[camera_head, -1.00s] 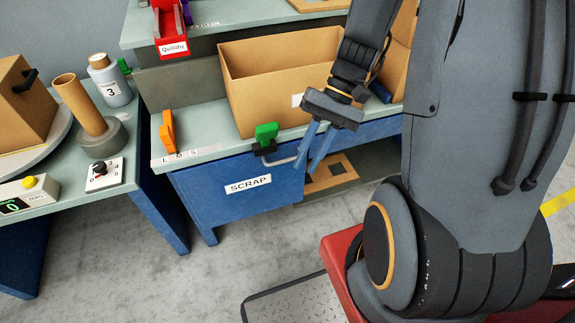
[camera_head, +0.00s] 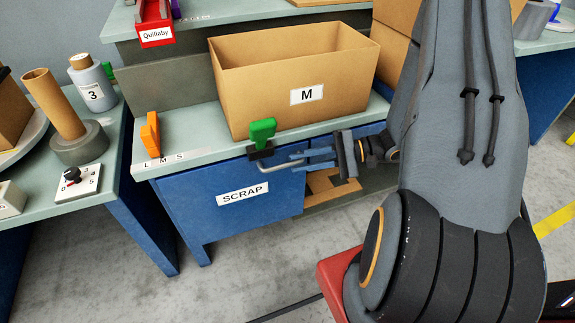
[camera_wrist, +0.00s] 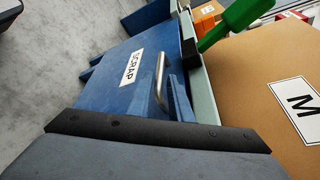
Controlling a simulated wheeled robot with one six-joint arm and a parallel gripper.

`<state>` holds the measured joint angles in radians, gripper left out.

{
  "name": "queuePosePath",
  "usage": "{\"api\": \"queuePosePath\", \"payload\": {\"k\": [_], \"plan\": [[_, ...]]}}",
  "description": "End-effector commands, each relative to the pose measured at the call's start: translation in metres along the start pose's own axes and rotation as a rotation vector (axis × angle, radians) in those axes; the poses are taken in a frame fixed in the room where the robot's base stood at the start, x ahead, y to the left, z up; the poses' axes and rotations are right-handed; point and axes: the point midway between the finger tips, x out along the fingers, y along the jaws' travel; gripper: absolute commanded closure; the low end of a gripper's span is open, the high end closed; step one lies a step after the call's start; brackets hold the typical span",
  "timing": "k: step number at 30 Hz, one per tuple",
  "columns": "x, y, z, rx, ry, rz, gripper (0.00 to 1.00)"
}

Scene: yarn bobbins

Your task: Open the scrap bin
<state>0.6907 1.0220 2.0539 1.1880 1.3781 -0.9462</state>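The scrap bin (camera_head: 225,210) is a blue front with a white SCRAP label, set under the bench top. It looks shut. Its grey bar handle (camera_head: 278,167) is at the upper right of the front, and it shows in the wrist view (camera_wrist: 160,78) too. My gripper (camera_head: 305,158) is to the right of the handle, with its blue fingers pointing left at it. The fingers look apart, with their tips close to the handle's right end. I cannot tell whether they touch it. In the wrist view one finger (camera_wrist: 179,98) shows just right of the handle.
A green clamp-like piece (camera_head: 262,132) sits on the bench edge just above the handle. A cardboard box (camera_head: 230,100) marked M stands on the bench behind it. An orange piece (camera_head: 150,135) stands at the left. The floor (camera_head: 240,270) before the bin is clear.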

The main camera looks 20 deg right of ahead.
Motion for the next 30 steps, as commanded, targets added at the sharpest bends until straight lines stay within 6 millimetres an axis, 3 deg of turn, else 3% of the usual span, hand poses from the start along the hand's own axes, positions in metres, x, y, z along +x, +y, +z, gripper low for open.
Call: {"api": "queuePosePath", "payload": {"k": [3,9,19,23,30], "plan": [[0.019,0.001,0.001,0.002,-0.004,0.002,0.81],[0.038,0.001,0.001,0.001,-0.003,0.002,0.81],[0.041,0.001,0.001,0.001,-0.001,0.002,0.81],[0.041,0.001,0.001,0.001,-0.001,0.002,1.0],[0.041,0.001,0.001,0.001,-0.001,0.002,1.0]]}}
